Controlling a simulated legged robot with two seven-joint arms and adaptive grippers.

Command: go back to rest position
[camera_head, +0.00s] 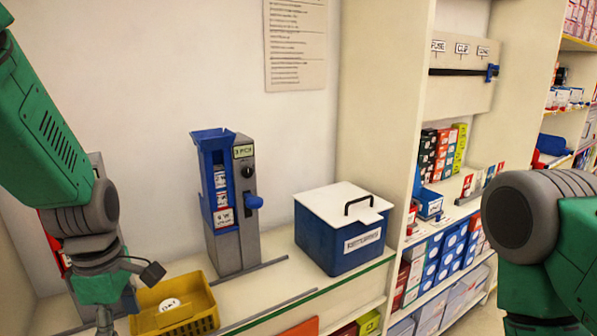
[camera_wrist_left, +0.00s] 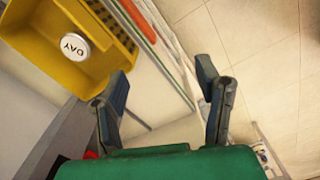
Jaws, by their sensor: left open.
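My left arm comes in from the left in the head view, and its gripper hangs at the lower left, mostly cut off by the frame. In the left wrist view my left gripper (camera_wrist_left: 165,95) has its two fingers wide apart with nothing between them. It is beside a yellow basket (camera_wrist_left: 50,50) that holds a round white item marked DAY (camera_wrist_left: 75,46). The yellow basket also shows in the head view (camera_head: 203,298). My right arm shows at the right edge of the head view, but its gripper is out of frame.
A blue and grey dispenser (camera_head: 232,200) stands on the counter against the wall. A blue box with a white lid (camera_head: 341,232) is to its right. Shelves with several coloured boxes (camera_head: 440,150) stand farther right. Pale tiled floor (camera_wrist_left: 255,50) is open beyond the counter.

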